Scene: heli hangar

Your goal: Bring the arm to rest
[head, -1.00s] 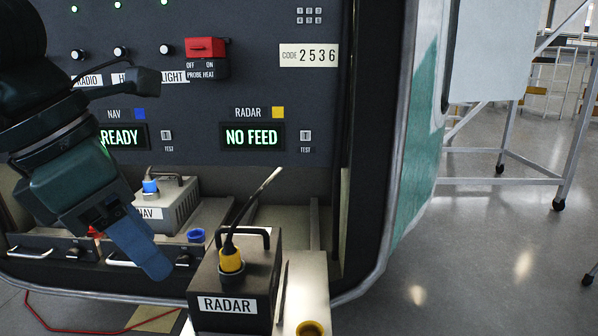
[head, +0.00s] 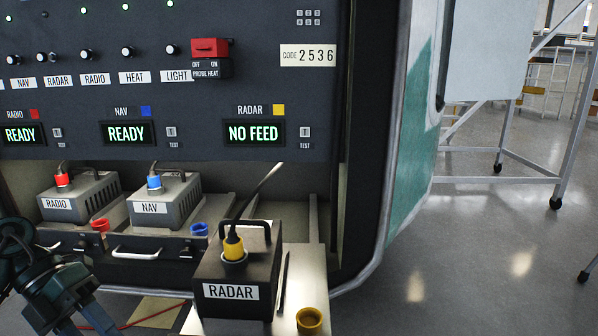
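My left arm is at the bottom left of the head view, low in front of the rack. Its gripper (head: 72,300) is partly cut off by the lower edge, and I cannot tell whether its fingers are open. It appears apart from the units. My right gripper is not in view.
The black RADAR box (head: 236,275) with a yellow plug stands on a pulled-out tray at front centre. The NAV unit (head: 165,200) and RADIO unit (head: 80,196) sit in the bay. The panel (head: 220,100) rises behind. Open floor (head: 480,260) lies right.

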